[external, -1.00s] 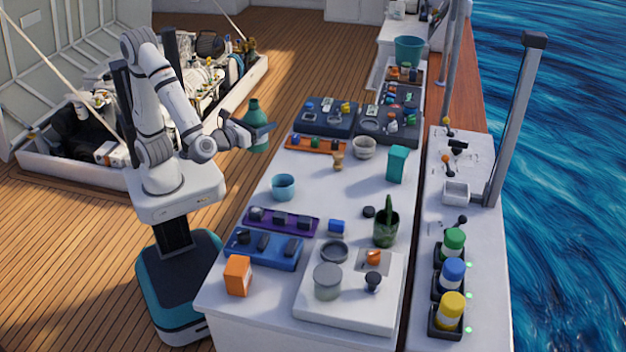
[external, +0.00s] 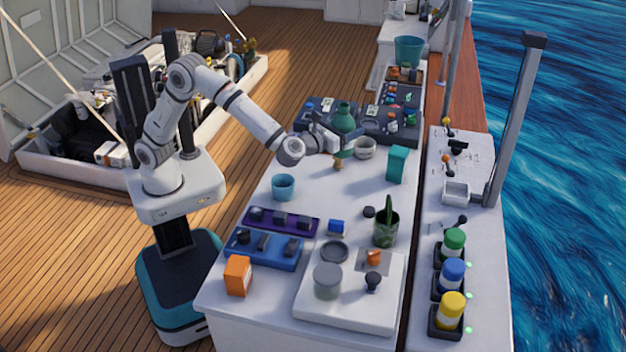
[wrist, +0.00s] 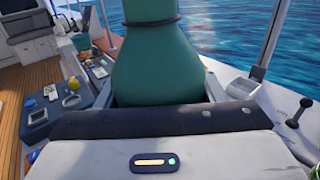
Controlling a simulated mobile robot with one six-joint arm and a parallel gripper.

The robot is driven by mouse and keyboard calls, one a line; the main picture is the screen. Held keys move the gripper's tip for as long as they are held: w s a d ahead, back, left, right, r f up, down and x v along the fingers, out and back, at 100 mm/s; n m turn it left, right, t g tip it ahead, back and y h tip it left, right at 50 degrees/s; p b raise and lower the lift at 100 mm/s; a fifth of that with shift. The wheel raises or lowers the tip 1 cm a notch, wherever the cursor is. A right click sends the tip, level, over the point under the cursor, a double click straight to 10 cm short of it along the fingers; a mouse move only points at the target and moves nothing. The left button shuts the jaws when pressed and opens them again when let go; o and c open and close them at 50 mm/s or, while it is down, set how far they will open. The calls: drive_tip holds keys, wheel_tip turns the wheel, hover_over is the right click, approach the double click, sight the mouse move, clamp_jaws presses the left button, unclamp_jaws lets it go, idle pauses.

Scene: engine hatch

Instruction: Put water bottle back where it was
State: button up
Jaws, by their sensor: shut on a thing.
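The water bottle (external: 343,115) is a dark green vessel with a narrow neck. It is upright above the far part of the white table, in front of the dark trays in the external view. My gripper (external: 345,147) is shut on its lower body. The bottle's base is hidden behind the gripper, and a gap to the table cannot be measured. In the wrist view the green bottle (wrist: 158,60) fills the upper middle, with a dark band around its neck, between the jaws.
Below and near the gripper are a wooden piece (external: 338,165), a grey bowl (external: 365,148) and a teal box (external: 397,164). Dark trays (external: 325,117) with small items lie behind. A blue cup (external: 284,187) stands to the left.

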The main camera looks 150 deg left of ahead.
drive_tip(key=a+f, duration=0.1)
drive_tip(key=f, duration=0.4)
drive_tip(key=a+f, duration=0.1)
drive_tip(key=f, duration=0.4)
drive_tip(key=w+a+f, duration=0.1)
drive_tip(key=f, duration=0.4)
drive_tip(key=shift+a+f, duration=0.1)
drive_tip(key=shift+f, duration=0.15)
drive_tip(key=o, duration=1.2)
